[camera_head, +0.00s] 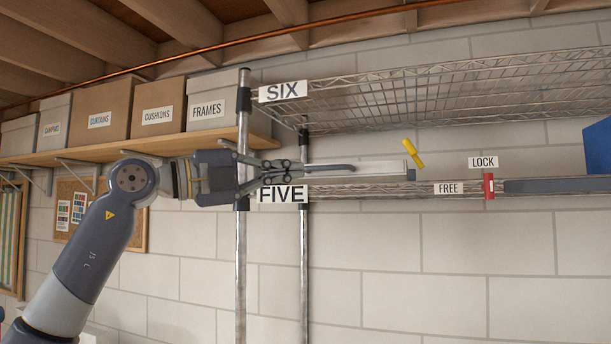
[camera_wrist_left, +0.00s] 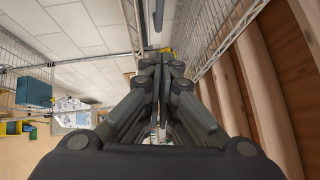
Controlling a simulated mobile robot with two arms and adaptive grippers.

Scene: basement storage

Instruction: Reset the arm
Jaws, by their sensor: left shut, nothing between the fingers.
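My left arm (camera_head: 110,215) comes in from the lower left in the head view. It is bent at the elbow, with its forearm level and pointing right. My left gripper (camera_head: 290,168) is shut and empty, in front of the shelf post by the FIVE label (camera_head: 283,194). It also shows shut in the left wrist view (camera_wrist_left: 160,62). My right gripper is not in view.
A wire rack has an upper shelf (camera_head: 460,95) marked SIX. Near level FIVE are a yellow handle (camera_head: 413,154) and a red piece (camera_head: 488,186) between FREE and LOCK labels. A blue object (camera_head: 598,145) is at the right edge. Boxes (camera_head: 160,107) stand on a wooden shelf at left.

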